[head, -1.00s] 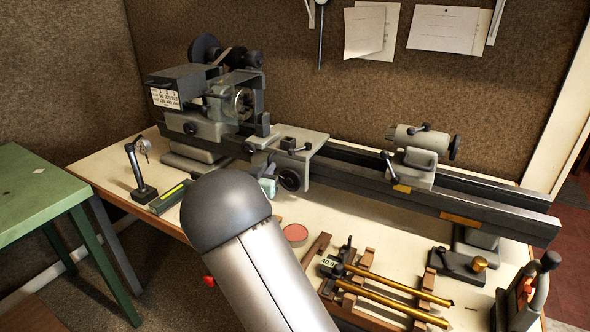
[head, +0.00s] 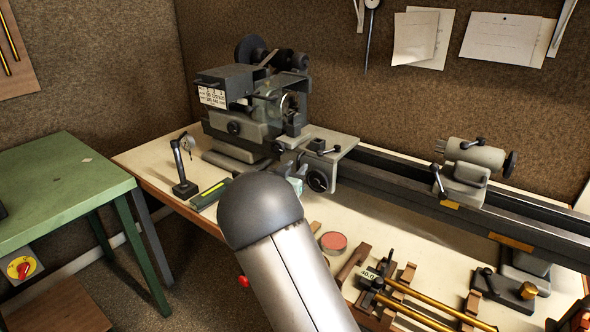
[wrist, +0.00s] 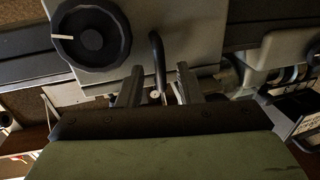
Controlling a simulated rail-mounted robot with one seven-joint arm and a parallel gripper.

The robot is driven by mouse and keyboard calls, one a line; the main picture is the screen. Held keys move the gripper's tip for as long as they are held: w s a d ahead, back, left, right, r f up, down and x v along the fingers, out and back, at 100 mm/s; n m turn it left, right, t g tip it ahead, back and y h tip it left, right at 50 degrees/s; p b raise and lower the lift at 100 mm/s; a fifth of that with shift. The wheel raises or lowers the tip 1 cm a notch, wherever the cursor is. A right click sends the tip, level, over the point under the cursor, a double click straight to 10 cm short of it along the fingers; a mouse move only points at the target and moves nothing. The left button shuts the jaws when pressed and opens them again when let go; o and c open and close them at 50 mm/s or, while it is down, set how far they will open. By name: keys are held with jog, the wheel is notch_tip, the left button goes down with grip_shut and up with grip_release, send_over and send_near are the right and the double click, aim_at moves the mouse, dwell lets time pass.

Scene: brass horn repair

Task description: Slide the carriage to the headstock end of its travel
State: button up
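The carriage (head: 345,143) sits on the lathe bed close to the headstock (head: 233,118); I cannot tell whether they touch. Its black handwheel (head: 318,181) faces the front and also shows at upper left in the wrist view (wrist: 91,36). In the wrist view a dark, bent lever (wrist: 158,62) hangs from the carriage front. My gripper (wrist: 156,82) is open, with its two fingers apart on either side of this lever and a gap visible around it.
The tailstock (head: 466,172) stands farther right on the bed (head: 410,185), with clear bed between it and the carriage. A dial indicator stand (head: 184,170) is on the bench left of my arm. A red round tin (head: 333,242) and brass rods on wooden supports lie in front.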

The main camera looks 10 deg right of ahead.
jog(key=b+v, duration=0.1)
jog(key=v, duration=1.6)
jog(key=shift+a+b, duration=0.2)
jog(key=shift+b, duration=0.15)
jog(key=shift+s, duration=0.15)
jog(key=s+d+f+n+g+y+p, duration=0.1)
jog(key=s+g, duration=0.4)
jog(key=s, duration=0.6)
jog(key=s+d+f+n+g+y+p, duration=0.1)
jog(key=s+d+n+g+y, duration=0.2)
jog(key=s, duration=0.8)
jog(key=s+d+f+n+g+y+p, duration=0.1)
jog(key=s+d+n+g+y, duration=0.2)
jog(key=s+d+g+y, duration=0.3)
jog(key=s, duration=0.5)
jog(key=shift+s+f+g, duration=0.2)
jog(key=shift+s+g, duration=0.1)
